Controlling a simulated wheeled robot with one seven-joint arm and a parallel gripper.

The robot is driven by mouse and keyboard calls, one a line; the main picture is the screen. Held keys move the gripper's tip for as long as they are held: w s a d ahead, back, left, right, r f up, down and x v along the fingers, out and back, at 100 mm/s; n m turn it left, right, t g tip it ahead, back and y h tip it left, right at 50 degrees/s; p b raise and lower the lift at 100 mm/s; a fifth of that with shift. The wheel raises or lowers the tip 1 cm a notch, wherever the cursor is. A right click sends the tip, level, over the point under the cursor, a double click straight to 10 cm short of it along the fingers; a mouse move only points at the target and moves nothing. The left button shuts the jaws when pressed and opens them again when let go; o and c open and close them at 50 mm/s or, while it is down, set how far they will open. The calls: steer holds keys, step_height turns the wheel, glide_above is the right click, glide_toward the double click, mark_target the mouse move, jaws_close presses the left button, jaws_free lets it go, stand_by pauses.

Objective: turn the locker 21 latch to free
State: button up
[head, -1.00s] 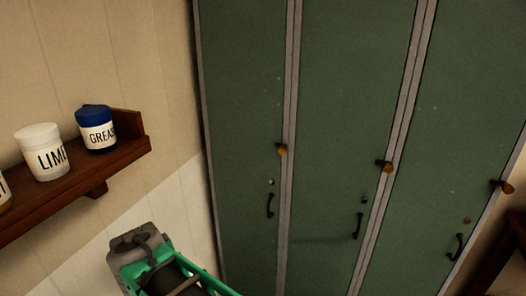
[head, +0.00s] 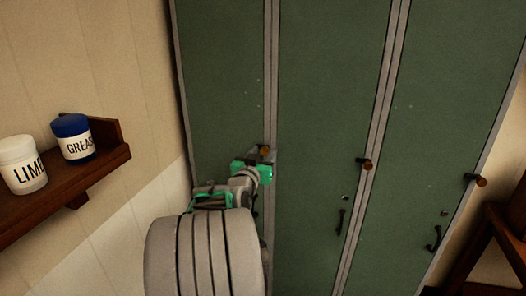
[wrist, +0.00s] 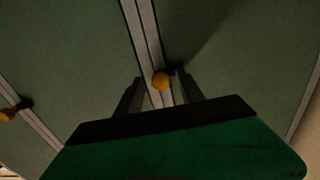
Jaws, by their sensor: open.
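Three green locker doors stand side by side, each with a small latch ending in an orange-brown knob. No locker number is readable, so I cannot tell by label which is 21. My gripper (head: 262,158) is at the left door's latch (head: 265,151), partly covering it in the head view. In the wrist view, my gripper (wrist: 161,88) is open, its two dark fingers on either side of that latch's orange knob (wrist: 161,81). A gap shows beside the knob; contact cannot be told. The middle latch (head: 365,163) and right latch (head: 477,180) are clear of me.
A wooden shelf (head: 95,172) on the left wall holds a white LIME jar (head: 22,165) and a blue-lidded GREASE jar (head: 73,138). Dark handles, such as the middle one (head: 340,221), stick out below the latches. A wooden frame (head: 492,235) stands at the right.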

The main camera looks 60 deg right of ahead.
steer(key=shift+c, duration=0.6)
jaws_close()
